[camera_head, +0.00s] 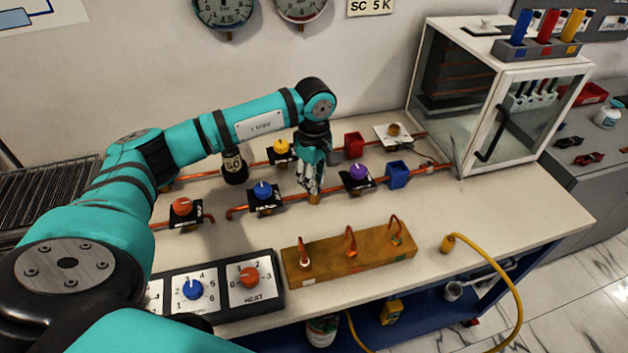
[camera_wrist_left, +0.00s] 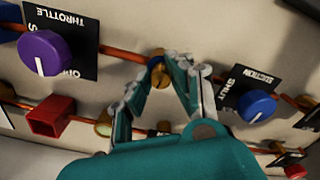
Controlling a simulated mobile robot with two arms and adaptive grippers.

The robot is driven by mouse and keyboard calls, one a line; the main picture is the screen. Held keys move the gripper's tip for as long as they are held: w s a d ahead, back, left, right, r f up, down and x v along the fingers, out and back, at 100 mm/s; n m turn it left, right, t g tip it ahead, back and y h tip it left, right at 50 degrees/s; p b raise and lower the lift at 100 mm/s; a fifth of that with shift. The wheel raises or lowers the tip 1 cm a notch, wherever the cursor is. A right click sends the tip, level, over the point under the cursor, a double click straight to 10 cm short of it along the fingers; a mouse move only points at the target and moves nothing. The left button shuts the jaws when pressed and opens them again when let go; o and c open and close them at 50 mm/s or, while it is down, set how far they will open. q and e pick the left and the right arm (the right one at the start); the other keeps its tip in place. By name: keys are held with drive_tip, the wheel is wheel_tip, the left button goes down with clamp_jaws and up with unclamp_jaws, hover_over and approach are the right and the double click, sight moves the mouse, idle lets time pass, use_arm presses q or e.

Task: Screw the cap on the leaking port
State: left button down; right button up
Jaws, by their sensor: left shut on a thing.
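My left gripper (camera_head: 313,188) points down over the middle of the front copper pipe, between the blue and purple knobs. It is shut on a small brass piece (camera_head: 314,199), which looks like the cap. In the left wrist view the fingertips (camera_wrist_left: 168,62) close in on this brass piece (camera_wrist_left: 157,72), right at the pipe line. The fingers hide part of it, and I cannot tell whether it is seated on a port. No leak is visible. My right gripper is not in view.
The purple knob (camera_head: 358,172) and blue knob (camera_head: 262,190) stand close on either side of the gripper. A wooden block (camera_head: 335,264) with copper hooks lies in front. Red (camera_head: 354,144) and blue (camera_head: 397,174) boxes stand right. A glass-fronted cabinet (camera_head: 490,95) blocks the back right.

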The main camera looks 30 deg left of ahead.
use_arm(q)
drive_tip(key=m+b, duration=0.1)
drive_tip(key=m, duration=0.1)
drive_tip(key=shift+f+m, duration=0.1)
drive_tip(key=shift+m, duration=0.8)
drive_tip(key=shift+m+b, duration=0.6)
drive_tip(key=shift+b, duration=0.05)
drive_tip(key=m+b, duration=0.1)
drive_tip(key=m, duration=0.1)
drive_tip(key=shift+m, duration=1)
